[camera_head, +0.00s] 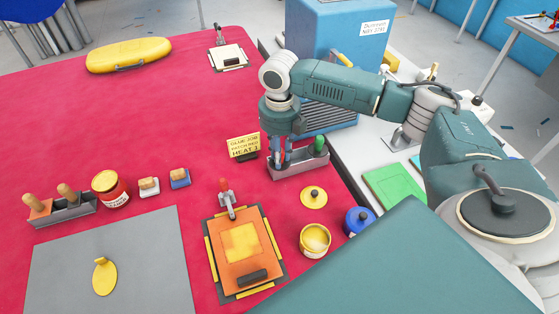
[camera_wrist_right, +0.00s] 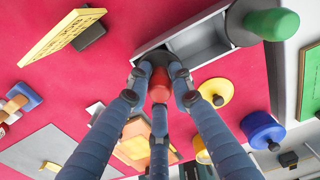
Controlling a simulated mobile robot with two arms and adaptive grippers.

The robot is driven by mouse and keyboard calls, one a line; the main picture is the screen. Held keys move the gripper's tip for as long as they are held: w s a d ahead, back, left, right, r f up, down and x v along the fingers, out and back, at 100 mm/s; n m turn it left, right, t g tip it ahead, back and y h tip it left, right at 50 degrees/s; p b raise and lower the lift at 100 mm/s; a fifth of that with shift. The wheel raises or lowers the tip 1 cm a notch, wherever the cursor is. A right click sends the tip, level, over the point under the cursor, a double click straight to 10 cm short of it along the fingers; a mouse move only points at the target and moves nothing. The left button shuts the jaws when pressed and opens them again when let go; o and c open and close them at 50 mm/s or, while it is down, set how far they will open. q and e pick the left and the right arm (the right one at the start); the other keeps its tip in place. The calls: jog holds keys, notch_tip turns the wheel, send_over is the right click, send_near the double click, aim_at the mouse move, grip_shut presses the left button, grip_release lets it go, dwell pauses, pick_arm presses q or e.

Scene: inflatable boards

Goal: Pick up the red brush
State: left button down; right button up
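The red brush (camera_wrist_right: 160,84) shows in the right wrist view as a red handle end with a dark base, at the left end of a grey tray (camera_wrist_right: 207,43). My right gripper (camera_wrist_right: 160,86) has its blue-grey fingers around the red handle. I cannot tell whether they press on it or stand just clear. In the head view my right gripper (camera_head: 283,160) points straight down over the left part of the tray (camera_head: 300,169), and its fingers mostly hide the red brush. My left gripper is in neither view.
A green-handled brush (camera_head: 319,144) stands at the tray's right end. A yellow sign (camera_head: 243,146) is close on the left. A yellow lid (camera_head: 314,197), an open yellow jar (camera_head: 315,240) and a blue jar (camera_head: 358,221) stand nearer. The far red tabletop (camera_head: 150,120) has free room.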

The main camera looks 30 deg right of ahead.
grip_shut()
jog(key=shift+r, duration=0.15)
jog(key=shift+w+r, duration=0.1)
jog(key=shift+r, duration=0.55)
notch_tip(320, 180, up, 18)
jog(key=shift+r+b, duration=0.25)
jog(key=shift+b, duration=0.2)
jog(key=shift+c, duration=0.2)
grip_release()
grip_shut()
